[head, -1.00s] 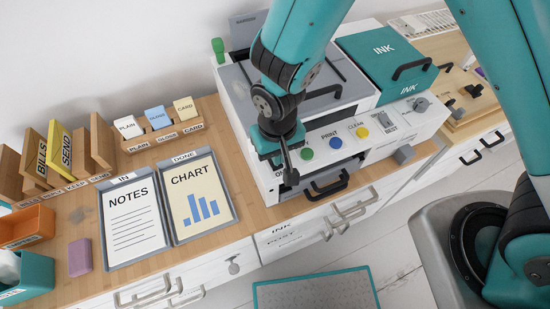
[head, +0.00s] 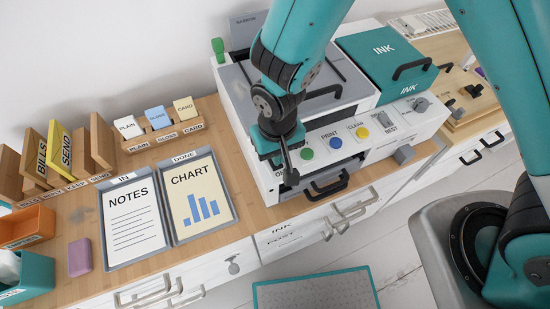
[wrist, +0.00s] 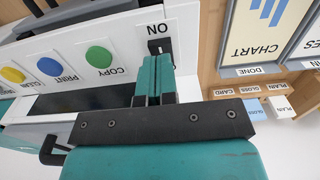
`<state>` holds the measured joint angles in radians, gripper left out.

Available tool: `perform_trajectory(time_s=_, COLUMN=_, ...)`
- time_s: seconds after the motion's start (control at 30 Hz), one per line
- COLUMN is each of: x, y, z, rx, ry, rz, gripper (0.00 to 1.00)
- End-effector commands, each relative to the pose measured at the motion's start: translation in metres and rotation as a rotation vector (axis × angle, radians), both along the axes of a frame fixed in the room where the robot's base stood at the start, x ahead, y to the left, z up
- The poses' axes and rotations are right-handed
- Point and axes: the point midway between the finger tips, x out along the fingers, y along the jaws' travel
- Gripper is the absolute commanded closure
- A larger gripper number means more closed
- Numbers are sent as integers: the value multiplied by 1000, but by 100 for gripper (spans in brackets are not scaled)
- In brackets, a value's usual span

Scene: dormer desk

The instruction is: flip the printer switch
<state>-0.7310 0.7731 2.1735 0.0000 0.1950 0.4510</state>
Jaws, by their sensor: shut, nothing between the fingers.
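The printer (head: 233,105) is a white and grey machine on the wooden desk. Its front panel carries a small black switch (wrist: 155,45) beside a label reading ON, seen upside down in the wrist view. In the head view my arm and gripper hide the switch. My gripper (head: 291,178) is shut and empty, pointing down at the left end of the panel. In the wrist view its fingertips (wrist: 155,62) are right by the switch; I cannot tell whether they touch it.
Green (head: 307,154), blue (head: 335,143) and yellow (head: 362,132) buttons sit right of the switch. A dark tray handle (head: 327,186) juts out below. The NOTES (head: 135,222) and CHART (head: 197,198) boards lie left. A teal INK box (head: 385,55) stands right.

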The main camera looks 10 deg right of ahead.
Motion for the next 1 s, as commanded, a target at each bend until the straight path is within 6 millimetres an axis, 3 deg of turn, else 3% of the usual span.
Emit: perform_trajectory(time_s=1.0, x=0, y=0, z=-14, rx=0, ry=0, rz=0, gripper=100)
